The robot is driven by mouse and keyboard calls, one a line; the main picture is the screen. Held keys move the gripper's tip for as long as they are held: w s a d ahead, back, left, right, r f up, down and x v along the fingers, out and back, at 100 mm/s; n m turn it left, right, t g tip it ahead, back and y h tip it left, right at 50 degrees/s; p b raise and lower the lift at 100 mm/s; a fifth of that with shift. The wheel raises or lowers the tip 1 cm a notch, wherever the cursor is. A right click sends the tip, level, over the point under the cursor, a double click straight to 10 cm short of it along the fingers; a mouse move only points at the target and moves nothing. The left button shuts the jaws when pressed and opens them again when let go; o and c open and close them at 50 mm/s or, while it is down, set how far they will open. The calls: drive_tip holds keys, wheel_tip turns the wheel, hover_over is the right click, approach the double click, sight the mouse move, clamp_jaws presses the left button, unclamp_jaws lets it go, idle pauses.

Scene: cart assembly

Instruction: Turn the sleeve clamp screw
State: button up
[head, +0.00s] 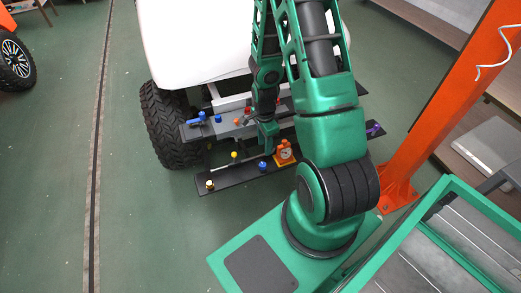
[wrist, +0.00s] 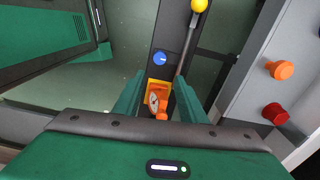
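An orange block with a round white dial face (wrist: 153,98) sits on a dark bar (head: 228,180) in front of the cart; it also shows in the head view (head: 284,153). A small orange knob (wrist: 162,116) sticks out from it towards my gripper. I cannot tell for certain whether this is the sleeve clamp screw. My gripper (wrist: 157,100) is open, with its two green fingers on either side of the orange block and knob. Whether the fingers touch it is not clear.
A blue knob (wrist: 160,58) and a yellow ball-ended lever (wrist: 198,6) are close by. An orange knob (wrist: 280,70) and a red knob (wrist: 275,113) stand on a grey panel at the right. An orange post (head: 440,110) and a green-framed trolley (head: 445,190) stand right of my arm.

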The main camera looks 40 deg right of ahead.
sight(262, 164)
drive_tip(key=f, duration=0.1)
drive_tip(key=a+f+m, duration=0.1)
drive_tip(key=f, duration=0.1)
wheel_tip(262, 164, down, 8)
drive_tip(key=shift+d+f, duration=0.1)
drive_tip(key=shift+f, duration=0.15)
drive_tip(key=shift+w+f, duration=0.1)
drive_tip(key=shift+f, duration=0.05)
drive_tip(key=shift+c, duration=1.3)
drive_tip(key=c, duration=0.4)
